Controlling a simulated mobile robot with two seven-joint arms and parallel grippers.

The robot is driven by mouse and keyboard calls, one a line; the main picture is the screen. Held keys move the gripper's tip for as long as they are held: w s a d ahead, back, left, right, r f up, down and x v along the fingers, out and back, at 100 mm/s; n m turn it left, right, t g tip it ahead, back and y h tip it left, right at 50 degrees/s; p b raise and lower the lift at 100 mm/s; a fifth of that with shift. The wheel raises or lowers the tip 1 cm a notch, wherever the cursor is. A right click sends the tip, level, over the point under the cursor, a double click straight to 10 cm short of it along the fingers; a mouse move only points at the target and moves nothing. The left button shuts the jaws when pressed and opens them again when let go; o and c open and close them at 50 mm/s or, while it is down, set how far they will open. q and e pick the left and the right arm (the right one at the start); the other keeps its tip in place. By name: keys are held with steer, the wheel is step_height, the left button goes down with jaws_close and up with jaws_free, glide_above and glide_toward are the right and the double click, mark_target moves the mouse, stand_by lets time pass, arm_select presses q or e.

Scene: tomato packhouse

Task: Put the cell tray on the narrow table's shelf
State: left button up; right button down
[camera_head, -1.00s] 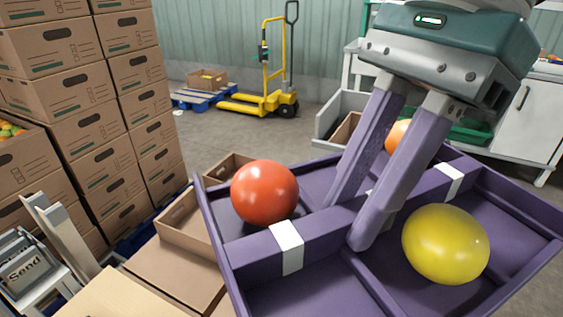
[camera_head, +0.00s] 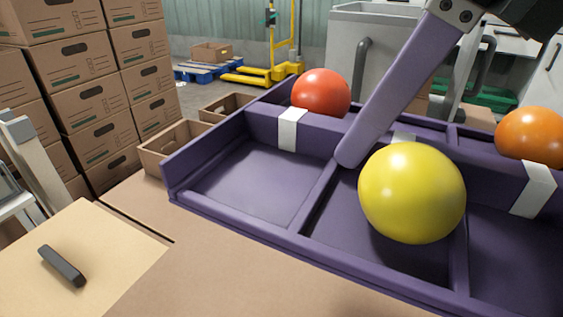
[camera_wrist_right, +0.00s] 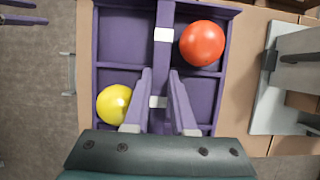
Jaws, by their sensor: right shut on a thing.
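The cell tray (camera_head: 246,229) is purple, with a raised middle bar banded in white. In the head view it spans the middle and right, above brown cardboard; I cannot tell whether it touches. A yellow tomato (camera_head: 412,192) lies in a near cell, and the near cell to its left is empty. A red tomato (camera_head: 321,91) and an orange tomato (camera_head: 531,137) lie in the far row. My right gripper (camera_wrist_right: 160,76) is shut on the middle bar, one finger each side. My left gripper (camera_wrist_right: 22,11) shows at the wrist view's top left corner, fingers apart and empty. I cannot identify the narrow table's shelf.
Stacked cardboard boxes (camera_head: 89,72) stand at the left. A tan surface (camera_head: 110,255) with a small dark bar (camera_head: 62,266) lies at the front left. A yellow pallet truck (camera_head: 262,72) and a grey bin (camera_head: 372,45) are behind. Floor shows between boxes and truck.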

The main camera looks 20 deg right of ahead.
step_height(320, 180, down, 14)
steer(key=b, duration=0.4)
steer(key=shift+r+b, duration=0.15)
steer(key=shift+b, duration=0.2)
step_height(320, 180, down, 5)
steer(key=shift+f+b, duration=0.1)
steer(key=shift+b, duration=0.9)
steer(key=c, duration=1.2)
jaws_free()
steer(key=o, duration=0.5)
steer(key=shift+c, duration=0.2)
